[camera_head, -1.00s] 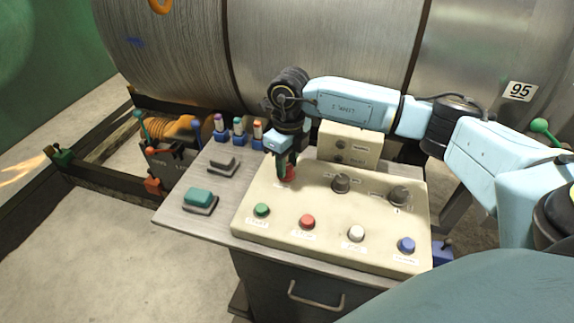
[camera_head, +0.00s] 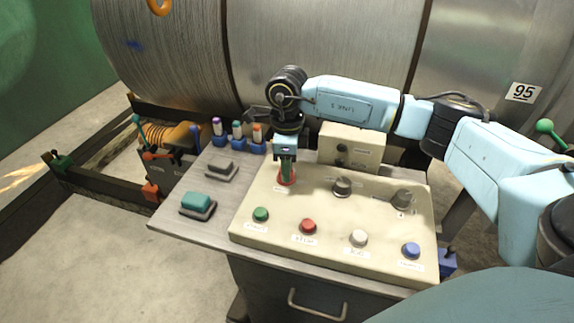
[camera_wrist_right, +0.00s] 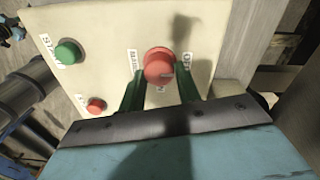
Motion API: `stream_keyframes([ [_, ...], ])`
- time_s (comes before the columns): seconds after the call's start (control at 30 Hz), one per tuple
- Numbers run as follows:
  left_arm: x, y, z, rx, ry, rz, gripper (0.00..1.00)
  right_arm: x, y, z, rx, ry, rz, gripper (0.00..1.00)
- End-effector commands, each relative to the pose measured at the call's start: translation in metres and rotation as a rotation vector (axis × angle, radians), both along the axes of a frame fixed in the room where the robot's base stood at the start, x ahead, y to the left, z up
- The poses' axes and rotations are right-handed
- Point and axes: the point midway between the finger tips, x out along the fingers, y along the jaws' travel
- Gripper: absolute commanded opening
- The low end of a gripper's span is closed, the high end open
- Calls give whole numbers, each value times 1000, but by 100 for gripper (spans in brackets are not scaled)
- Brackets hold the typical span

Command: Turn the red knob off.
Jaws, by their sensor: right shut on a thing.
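The red knob (camera_head: 287,180) sits at the upper left of the cream control panel (camera_head: 330,262), mostly covered by my right gripper (camera_head: 287,174) in the head view. In the right wrist view the red knob (camera_wrist_right: 159,67) shows between the two green fingers of my right gripper (camera_wrist_right: 160,84), with a label on each side and a pale mark on its face. My right gripper points down and is shut on the knob. My left gripper is not in view.
The panel also holds two dark knobs (camera_head: 342,187) and green (camera_head: 261,214), red (camera_head: 309,226), white (camera_head: 358,237) and blue (camera_head: 411,250) buttons. A teal-topped block (camera_head: 197,202) and several markers (camera_head: 237,131) stand to the left. A small cream box (camera_head: 350,146) stands behind.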

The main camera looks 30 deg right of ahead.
Motion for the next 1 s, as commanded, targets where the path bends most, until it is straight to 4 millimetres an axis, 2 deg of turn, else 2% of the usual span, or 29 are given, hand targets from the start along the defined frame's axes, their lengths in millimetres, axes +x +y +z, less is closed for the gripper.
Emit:
stream_keyframes([
  [0.37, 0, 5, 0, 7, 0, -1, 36, 1, 0, 2, 1, -5, 5, 10],
  [0.4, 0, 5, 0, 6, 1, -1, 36, 1, 0, 2, 1, -5, 5, 38],
  [0.53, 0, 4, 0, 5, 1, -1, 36, 1, 0, 1, 1, -4, 4, 55],
  [0.83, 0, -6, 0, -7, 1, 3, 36, 0, 0, 2, 0, -1, 4, 55],
  [1.0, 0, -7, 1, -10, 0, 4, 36, 2, -1, 20, 1, -6, 3, 55],
])
